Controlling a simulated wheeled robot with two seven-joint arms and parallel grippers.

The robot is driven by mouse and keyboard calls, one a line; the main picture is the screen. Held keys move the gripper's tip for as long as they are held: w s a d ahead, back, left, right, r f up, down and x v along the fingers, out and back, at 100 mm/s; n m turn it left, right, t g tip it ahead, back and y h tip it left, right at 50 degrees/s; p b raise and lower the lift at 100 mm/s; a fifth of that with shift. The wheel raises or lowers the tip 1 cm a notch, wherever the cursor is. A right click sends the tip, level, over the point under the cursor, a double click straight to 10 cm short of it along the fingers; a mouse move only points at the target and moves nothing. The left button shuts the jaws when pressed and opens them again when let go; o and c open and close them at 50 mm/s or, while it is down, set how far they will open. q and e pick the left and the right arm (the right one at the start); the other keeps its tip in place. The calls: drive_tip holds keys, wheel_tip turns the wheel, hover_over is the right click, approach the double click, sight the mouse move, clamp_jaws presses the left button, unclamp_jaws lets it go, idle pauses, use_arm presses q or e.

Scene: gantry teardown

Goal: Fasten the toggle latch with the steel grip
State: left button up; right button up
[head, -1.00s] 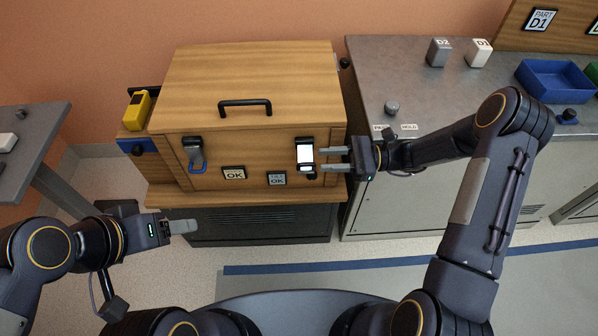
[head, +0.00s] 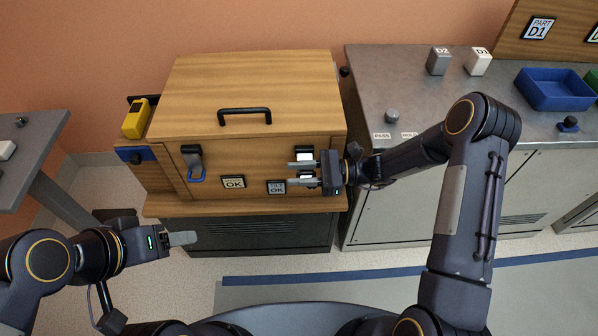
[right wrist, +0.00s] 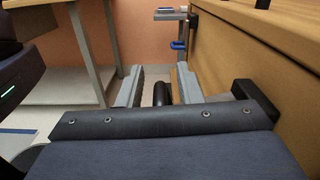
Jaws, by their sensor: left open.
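The right-hand toggle latch (head: 305,156) is on the front of the wooden case (head: 255,85). Its bright plate is partly hidden by my right gripper (head: 290,173). That gripper lies across the latch with its two fingers apart. In the right wrist view, a dark cylindrical part (right wrist: 161,93), seemingly the latch's grip, shows between the open fingers (right wrist: 160,88), with gaps on both sides. The other latch (head: 192,160), with a blue grip, is on the case's front left; its blue grip also shows in the wrist view (right wrist: 179,45). My left gripper (head: 190,238) is open and empty, low at left.
A yellow device (head: 137,118) sits at the case's left side. The lid has a black handle (head: 244,116). A grey bench (head: 430,95) on the right holds blocks and a blue bin (head: 553,90). A grey table (head: 30,140) stands at left. Floor before the case is open.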

clamp_jaws()
drive_tip(key=shift+f+n+b, duration=0.4)
drive_tip(key=shift+f+b, duration=0.1)
drive_tip(key=shift+b, duration=0.25)
wheel_tip(320, 180, down, 3)
drive_tip(key=n+b, duration=0.4)
drive_tip(key=b, duration=0.2)
drive_tip(key=shift+s+r, duration=0.1)
drive_tip(key=shift+s, duration=0.05)
drive_tip(key=shift+f+n+b, duration=0.5)
drive_tip(key=shift+n+b, duration=0.6)
drive_tip(key=shift+b, duration=0.1)
